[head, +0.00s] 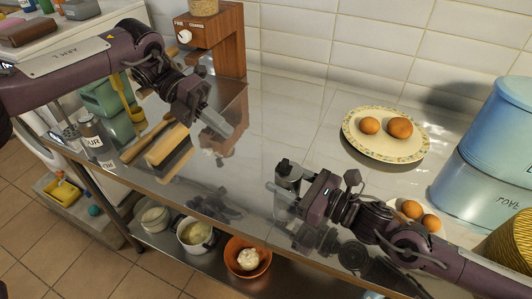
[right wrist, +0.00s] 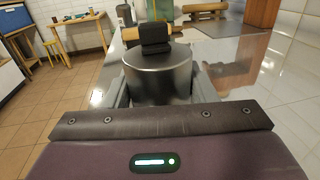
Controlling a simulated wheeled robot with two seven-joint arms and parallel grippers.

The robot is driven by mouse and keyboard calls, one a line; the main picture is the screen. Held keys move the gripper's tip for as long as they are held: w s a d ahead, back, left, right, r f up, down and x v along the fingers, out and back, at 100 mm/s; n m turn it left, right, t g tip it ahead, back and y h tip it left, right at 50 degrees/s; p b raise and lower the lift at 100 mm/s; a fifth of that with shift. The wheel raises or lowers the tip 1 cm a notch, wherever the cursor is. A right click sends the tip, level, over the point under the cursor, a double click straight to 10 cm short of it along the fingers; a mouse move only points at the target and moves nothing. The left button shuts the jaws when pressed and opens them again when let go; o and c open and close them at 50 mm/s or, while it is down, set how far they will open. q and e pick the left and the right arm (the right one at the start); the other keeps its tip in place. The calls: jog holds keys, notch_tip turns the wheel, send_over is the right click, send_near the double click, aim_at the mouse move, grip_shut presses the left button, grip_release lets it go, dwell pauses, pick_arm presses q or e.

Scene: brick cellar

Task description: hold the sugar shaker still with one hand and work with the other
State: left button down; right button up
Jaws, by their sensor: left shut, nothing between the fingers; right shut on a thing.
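The sugar shaker (head: 288,172) is a steel cylinder with a dark piece on its top, near the counter's front edge. In the right wrist view the shaker (right wrist: 158,75) fills the space between my fingers. My right gripper (head: 281,192) is shut on it, and the shaker looks upright. The fingers hide part of its lower body, so I cannot tell whether its base touches the counter. My left gripper (head: 217,122) is shut and empty, up and to the left of the shaker and apart from it.
A plate (head: 384,153) with two brown round items stands at the back, with more eggs (head: 411,209) beside blue tins (head: 470,185) at right. A wooden grinder (head: 222,40), wooden pieces (head: 167,146) and a lettered canister (head: 92,135) stand left. The middle counter is clear.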

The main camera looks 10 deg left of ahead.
pick_arm(q)
jog(key=w+a+f+n+h, duration=0.1)
jog(key=a+h, duration=0.1)
jog(key=a, duration=0.1)
send_near(287, 164)
jog(key=x, duration=0.2)
jog(key=f+x, duration=0.1)
jog(key=x, duration=0.1)
jog(key=shift+s+d+f, duration=0.1)
jog(key=shift+d+f, duration=0.05)
jog(key=shift+s+d, duration=0.15)
jog(key=shift+d, duration=0.2)
jog(key=shift+s+d, duration=0.2)
jog(key=shift+d, duration=0.55)
jog(key=shift+s+d, duration=0.25)
jog(key=shift+d, duration=0.5)
pick_arm(e)
jog(key=shift+s, duration=0.1)
pick_arm(q)
jog(key=f+v, duration=0.1)
jog(key=v, duration=1.3)
jog(key=shift+a, duration=0.3)
jog(key=shift+s, duration=0.1)
jog(key=shift+f, duration=0.1)
pick_arm(e)
jog(key=o, duration=1.1)
